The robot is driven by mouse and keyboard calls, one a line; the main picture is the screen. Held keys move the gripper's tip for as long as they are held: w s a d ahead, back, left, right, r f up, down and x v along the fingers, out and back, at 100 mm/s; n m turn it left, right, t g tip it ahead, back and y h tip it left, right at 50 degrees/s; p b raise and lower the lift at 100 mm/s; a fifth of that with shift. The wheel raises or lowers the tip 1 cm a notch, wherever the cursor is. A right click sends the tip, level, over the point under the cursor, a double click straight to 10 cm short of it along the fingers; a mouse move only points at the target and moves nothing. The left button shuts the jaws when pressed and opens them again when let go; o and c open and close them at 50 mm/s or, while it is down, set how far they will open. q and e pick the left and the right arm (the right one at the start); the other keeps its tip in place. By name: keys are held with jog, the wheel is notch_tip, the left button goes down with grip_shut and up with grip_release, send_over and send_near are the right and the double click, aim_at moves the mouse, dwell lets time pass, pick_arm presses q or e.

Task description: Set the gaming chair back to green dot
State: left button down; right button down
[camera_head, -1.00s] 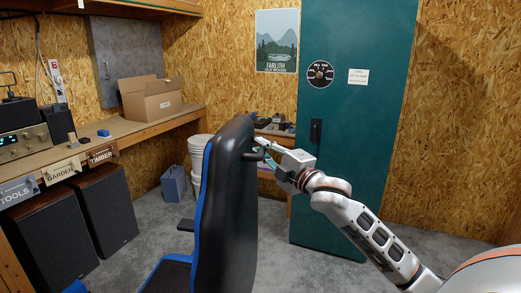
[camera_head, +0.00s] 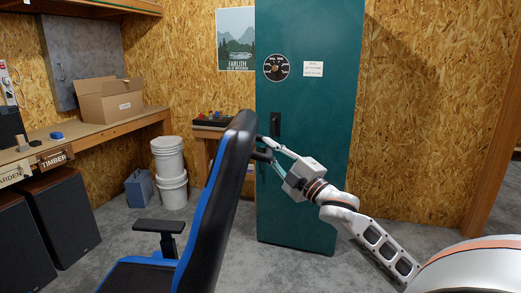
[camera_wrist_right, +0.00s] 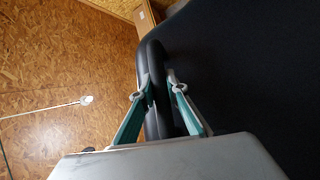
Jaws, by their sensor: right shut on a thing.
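The gaming chair (camera_head: 222,205), black with blue edging, stands in the middle foreground of the head view. Its backrest leans, top to the right, and its seat is partly cut off at the bottom. My right gripper (camera_head: 268,150) is at the back of the backrest, near its top, shut on a black bar handle (camera_head: 261,156). In the right wrist view, the fingers (camera_wrist_right: 158,92) sit on both sides of the black handle (camera_wrist_right: 154,65), beside the dark backrest (camera_wrist_right: 250,75). My left gripper is not in view. No green dot shows.
A teal door (camera_head: 310,190) stands behind my right arm.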

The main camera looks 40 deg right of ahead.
jog(key=shift+s+d+f, duration=0.1)
jog(key=c, duration=2)
grip_release()
jog(key=shift+o, duration=0.2)
jog(key=v, duration=1.2)
